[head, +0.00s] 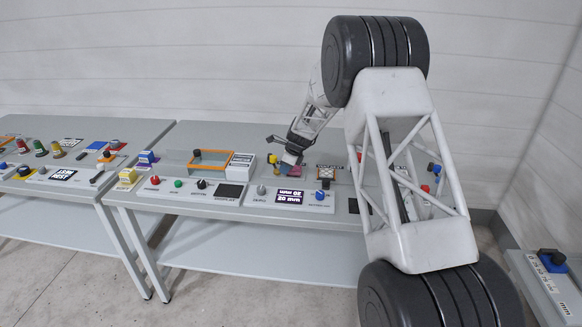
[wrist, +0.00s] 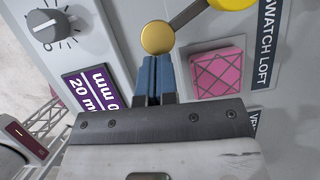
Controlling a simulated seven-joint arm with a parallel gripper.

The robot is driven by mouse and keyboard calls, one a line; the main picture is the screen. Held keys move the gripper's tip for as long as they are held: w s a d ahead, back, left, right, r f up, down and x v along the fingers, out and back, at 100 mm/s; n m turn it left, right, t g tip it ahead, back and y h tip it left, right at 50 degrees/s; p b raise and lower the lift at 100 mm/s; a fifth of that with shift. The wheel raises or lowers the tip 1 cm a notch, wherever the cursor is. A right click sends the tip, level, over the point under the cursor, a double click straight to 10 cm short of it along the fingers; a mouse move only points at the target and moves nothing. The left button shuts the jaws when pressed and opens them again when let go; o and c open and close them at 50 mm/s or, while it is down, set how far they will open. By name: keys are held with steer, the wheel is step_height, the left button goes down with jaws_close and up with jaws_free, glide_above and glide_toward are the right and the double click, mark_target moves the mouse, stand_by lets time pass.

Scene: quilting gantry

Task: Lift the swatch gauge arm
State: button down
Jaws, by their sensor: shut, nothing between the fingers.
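The swatch gauge arm is a dark bar (wrist: 188,16) with a round brass knob (wrist: 157,37) at its near end and a yellow round part (wrist: 232,3) at its far end, cut by the top edge of the wrist view. A pink quilted swatch (wrist: 216,72) lies right of the knob, beside the label "SWATCH LOFT" (wrist: 267,45). It also shows in the head view (head: 290,171). My gripper (wrist: 154,66) is shut and empty, its blue fingertips right at the knob's near edge. I cannot tell whether they touch it. In the head view my gripper (head: 290,160) is low over the panel.
A purple display (wrist: 92,92) reading "20 mm" and a grey dial (wrist: 55,29) are left of my gripper. In the head view, an orange frame (head: 208,158) stands left on the same bench. A second bench (head: 60,185) with several coloured knobs and cones is farther left.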

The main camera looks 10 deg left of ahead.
steer(key=shift+s+a+m, duration=0.45)
steer(key=shift+a+m, duration=0.15)
steer(key=shift+a, duration=0.15)
steer(key=shift+s+a, duration=0.35)
steer(key=shift+a, duration=0.5)
steer(key=shift+d, duration=0.15)
steer(key=shift+s+d, duration=0.15)
steer(key=shift+d, duration=0.35)
steer(key=d, duration=0.3)
steer(key=shift+s+r, duration=0.2)
steer(key=shift+s, duration=0.2)
steer(key=v, duration=0.9)
steer(key=shift+s+r, duration=0.3)
steer(key=shift+r, duration=0.05)
steer(key=shift+a, duration=0.1)
